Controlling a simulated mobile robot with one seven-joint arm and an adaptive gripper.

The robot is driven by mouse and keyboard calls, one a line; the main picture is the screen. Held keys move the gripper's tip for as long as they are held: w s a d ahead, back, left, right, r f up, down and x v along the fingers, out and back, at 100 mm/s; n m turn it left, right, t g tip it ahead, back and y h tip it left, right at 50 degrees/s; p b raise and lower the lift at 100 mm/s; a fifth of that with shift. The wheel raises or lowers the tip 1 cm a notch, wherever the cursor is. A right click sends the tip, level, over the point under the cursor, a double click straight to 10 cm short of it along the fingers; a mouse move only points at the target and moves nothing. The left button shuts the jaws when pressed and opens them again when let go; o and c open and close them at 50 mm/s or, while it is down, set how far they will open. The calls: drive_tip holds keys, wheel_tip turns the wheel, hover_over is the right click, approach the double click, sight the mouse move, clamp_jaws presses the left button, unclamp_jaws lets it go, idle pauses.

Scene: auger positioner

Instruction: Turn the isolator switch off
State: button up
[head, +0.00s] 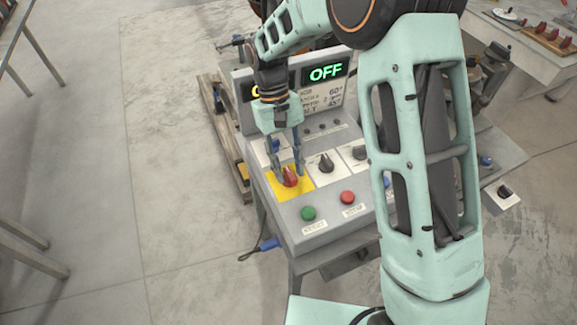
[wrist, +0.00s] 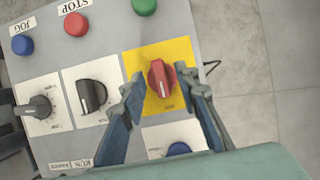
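The isolator switch is a red rotary knob (head: 290,177) on a yellow plate (head: 273,188) at the left front of the grey control panel. In the wrist view, the red knob (wrist: 161,80) stands on its yellow plate with its ridge running nearly up and down the picture. My gripper (head: 288,172) points down over it. In the wrist view, my gripper's two fingers (wrist: 163,84) are apart, one on each side of the knob, with a gap visible on both sides. Nothing is held.
Two black knobs (head: 326,163) (head: 361,153) sit beside the yellow plate. A green button (head: 308,213) and a red button (head: 348,197) lie in front. A display (head: 326,73) reads OFF; another is partly hidden.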

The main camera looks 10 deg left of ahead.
drive_tip(key=v, duration=1.1)
drive_tip(key=shift+r, duration=0.4)
drive_tip(key=shift+w+a, duration=0.1)
